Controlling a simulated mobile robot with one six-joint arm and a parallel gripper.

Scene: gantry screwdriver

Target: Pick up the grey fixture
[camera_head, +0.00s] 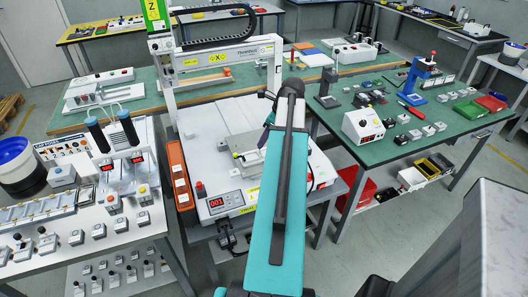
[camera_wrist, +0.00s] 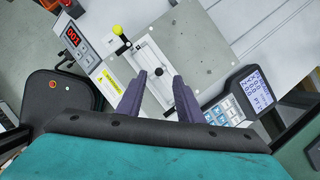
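The grey fixture (camera_wrist: 152,57) is a flat pale block with a dark-edged slot and a small knob on its face. In the wrist view it lies on a larger grey plate (camera_wrist: 206,42), between and just beyond my fingertips. In the head view the fixture (camera_head: 249,160) sits on the white bed of the gantry machine, partly hidden by my arm. My gripper (camera_wrist: 159,77) has two dark purple fingers, spread apart with nothing held between them. The fingers appear above the fixture's near end; whether they touch it is unclear.
A yellow-knobbed lever (camera_wrist: 117,30) stands beside the fixture. A keypad unit with a display (camera_wrist: 240,95) lies to the right, and a red readout (camera_wrist: 73,37) to the left. The white gantry frame (camera_head: 169,90) rises behind the bed. Crowded benches flank the machine.

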